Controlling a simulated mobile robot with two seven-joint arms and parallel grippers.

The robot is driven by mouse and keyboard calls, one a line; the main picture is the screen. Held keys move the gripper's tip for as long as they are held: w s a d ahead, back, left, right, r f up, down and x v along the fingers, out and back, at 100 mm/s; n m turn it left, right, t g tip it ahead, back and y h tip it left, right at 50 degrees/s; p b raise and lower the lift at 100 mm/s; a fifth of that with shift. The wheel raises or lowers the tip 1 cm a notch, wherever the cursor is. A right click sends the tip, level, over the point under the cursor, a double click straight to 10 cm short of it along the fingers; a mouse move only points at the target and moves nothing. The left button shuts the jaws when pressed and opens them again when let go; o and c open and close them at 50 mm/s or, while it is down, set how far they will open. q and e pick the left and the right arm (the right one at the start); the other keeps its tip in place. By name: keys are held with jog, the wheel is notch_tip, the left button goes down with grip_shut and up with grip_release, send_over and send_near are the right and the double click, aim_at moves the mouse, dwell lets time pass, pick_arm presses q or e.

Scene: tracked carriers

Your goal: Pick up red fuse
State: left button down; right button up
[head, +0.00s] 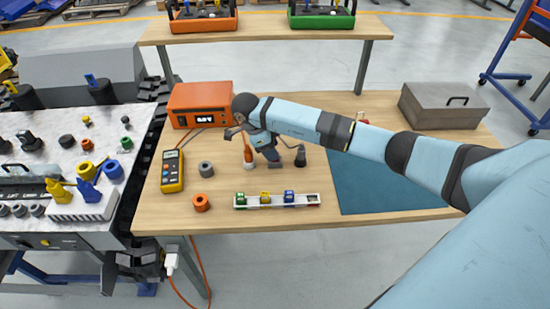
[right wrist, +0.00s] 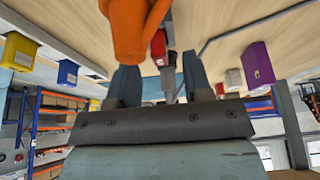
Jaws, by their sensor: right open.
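A white strip (head: 276,205) lies near the front of the wooden table, with green, yellow and blue pieces in it. An orange item (right wrist: 130,25) is close to the camera. My left gripper is not seen.
An orange-tipped item (head: 248,152) and a black item (head: 302,158) stand beside my right gripper. A yellow multimeter (head: 172,170), grey ring (head: 206,168) and orange ring (head: 201,202) are left. A blue mat (head: 385,192) and grey box (head: 440,108) are right.

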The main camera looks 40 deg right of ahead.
jog(key=shift+x, duration=1.2)
grip_shut()
jog(key=shift+r, duration=0.15)
